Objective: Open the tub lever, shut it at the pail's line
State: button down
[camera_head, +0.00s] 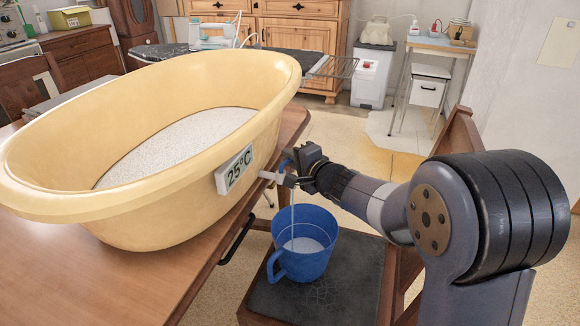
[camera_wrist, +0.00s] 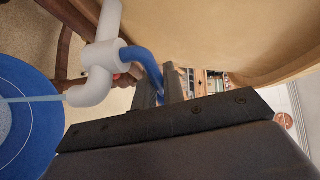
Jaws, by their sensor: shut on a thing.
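The cream tub (camera_head: 150,220) stands on the wooden table, holding pale speckled liquid. A white tap (camera_head: 268,175) juts from its side, and the wrist view shows its bent spout (camera_wrist: 92,88). My gripper (camera_head: 297,162) is at the tap, its fingers (camera_wrist: 163,88) shut on the blue lever (camera_wrist: 140,58). A thin stream (camera_head: 292,215) runs from the spout into the blue pail (camera_head: 318,262) below. The pail stands upright with pale liquid (camera_head: 303,245) inside, its surface below the rim. The wrist view shows part of the pail (camera_wrist: 48,125).
The pail stands on a dark chair seat (camera_head: 345,285) beside the table (camera_head: 130,280). A label reading 25°C (camera_head: 234,170) is on the tub near the tap. The chair's wooden back (camera_head: 455,135) rises behind my arm. Open floor lies beyond.

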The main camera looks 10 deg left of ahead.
dwell(0.3)
jog(key=c, duration=1.5)
grip_release()
jog(key=shift+w+a+r+n+g+p, duration=0.1)
jog(key=shift+r+n+g+p, duration=0.25)
jog(key=shift+p, duration=1.5)
jog(key=n+g+y+p, duration=0.1)
jog(key=p, duration=0.2)
jog(key=n+g+y+p, duration=0.1)
jog(key=p, duration=0.3)
jog(key=shift+a+f, duration=0.1)
jog(key=shift+a, duration=0.25)
